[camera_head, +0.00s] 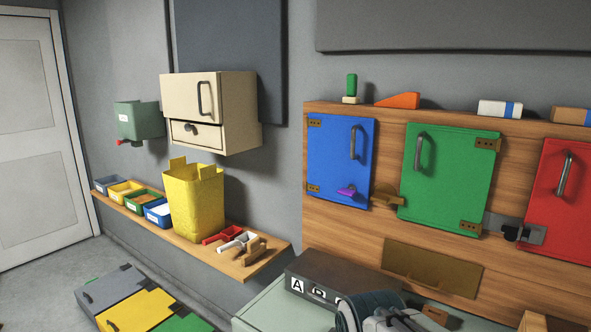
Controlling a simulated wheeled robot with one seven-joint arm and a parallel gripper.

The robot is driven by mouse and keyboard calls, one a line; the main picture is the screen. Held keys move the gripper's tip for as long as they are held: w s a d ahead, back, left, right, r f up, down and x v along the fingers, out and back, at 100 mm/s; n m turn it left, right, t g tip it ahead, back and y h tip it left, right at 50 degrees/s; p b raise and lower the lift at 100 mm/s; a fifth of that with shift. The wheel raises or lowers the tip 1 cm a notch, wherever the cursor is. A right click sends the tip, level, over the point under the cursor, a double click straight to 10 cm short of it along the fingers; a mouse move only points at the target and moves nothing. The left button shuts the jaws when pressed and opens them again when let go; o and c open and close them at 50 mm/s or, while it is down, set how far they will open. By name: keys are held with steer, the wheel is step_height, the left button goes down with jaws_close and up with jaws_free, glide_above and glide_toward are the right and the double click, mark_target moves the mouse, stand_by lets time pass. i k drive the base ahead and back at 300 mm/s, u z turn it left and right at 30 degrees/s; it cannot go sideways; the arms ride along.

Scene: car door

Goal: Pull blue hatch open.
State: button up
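The blue hatch (333,160) is closed on the wooden wall panel. It has hinges on its left edge, a dark vertical bar handle (353,142) at upper right and a purple knob (347,191) at lower right. A brown wooden latch piece (388,199) sits beside its lower right edge; I cannot tell if it overlaps the hatch. Grey and teal parts of my arm, with what seems to be my gripper (402,319), show at the bottom edge, well below the hatch and apart from it. The fingertips are not clear.
A green hatch (449,178) and a red hatch (562,200) are closed to the right. A dark lettered box (325,284) stands below. Small items rest on the panel's top edge. A shelf with a yellow bin (196,205) is left. The space before the blue hatch looks clear.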

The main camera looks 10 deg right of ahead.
mark_target(341, 149)
steer(key=k, duration=1.3)
steer(key=u, duration=0.6)
steer(key=i, duration=1.15)
steer(key=z, duration=0.7)
steer(key=i, duration=0.55)
steer(key=z, duration=0.65)
